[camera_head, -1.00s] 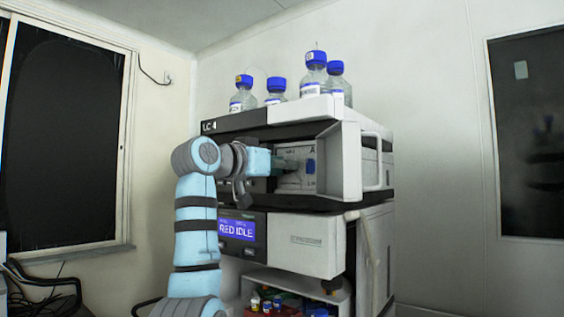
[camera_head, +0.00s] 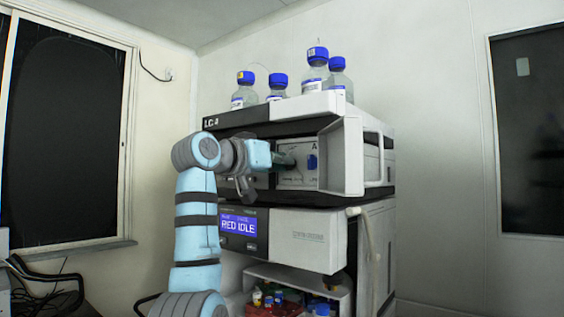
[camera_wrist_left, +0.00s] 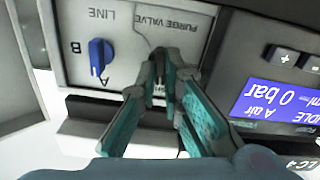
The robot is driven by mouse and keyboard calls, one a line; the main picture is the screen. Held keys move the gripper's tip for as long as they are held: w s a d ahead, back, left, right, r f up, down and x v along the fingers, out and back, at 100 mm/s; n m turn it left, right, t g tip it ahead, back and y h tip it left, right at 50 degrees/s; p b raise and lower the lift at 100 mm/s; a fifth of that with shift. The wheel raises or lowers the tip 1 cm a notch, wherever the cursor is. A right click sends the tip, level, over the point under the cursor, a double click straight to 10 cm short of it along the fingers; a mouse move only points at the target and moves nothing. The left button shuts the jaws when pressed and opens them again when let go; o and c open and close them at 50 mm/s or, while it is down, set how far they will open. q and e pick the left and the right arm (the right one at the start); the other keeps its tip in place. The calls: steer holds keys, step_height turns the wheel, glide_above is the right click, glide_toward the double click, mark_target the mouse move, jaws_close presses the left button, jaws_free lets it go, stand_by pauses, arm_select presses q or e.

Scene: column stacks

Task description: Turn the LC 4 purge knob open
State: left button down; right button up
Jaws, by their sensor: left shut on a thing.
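The LC 4 stack (camera_head: 235,121) stands in the middle of the head view. In its open upper bay is a pale valve panel (camera_head: 297,180). My left gripper (camera_head: 291,162) reaches this panel from the left. In the left wrist view, which is upside down, my left gripper (camera_wrist_left: 161,76) has its teal fingers closed in beneath the PURGE VALVE label (camera_wrist_left: 160,23). The fingers are shut on the purge knob, which they mostly hide, so its angle cannot be told. My right gripper is not in view.
A blue LINE selector knob (camera_wrist_left: 99,56) with A and B marks sits beside the fingers. A white open door (camera_head: 352,160) flanks the bay on the right. Blue-capped bottles (camera_head: 315,75) stand on top.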

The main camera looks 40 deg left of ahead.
arm_select(q)
steer(key=n, duration=0.4)
steer(key=shift+a+f+n+b, duration=0.1)
steer(key=shift+n+b, duration=0.35)
steer(key=shift+n, duration=2.45)
steer(key=shift+a+n+b, duration=0.1)
steer(key=shift+n+b, duration=0.35)
steer(key=shift+n, duration=2.45)
steer(key=c, duration=1.8)
jaws_free()
steer(key=shift+o, duration=0.4)
steer(key=shift+w, duration=0.15)
steer(key=shift+f, duration=0.1)
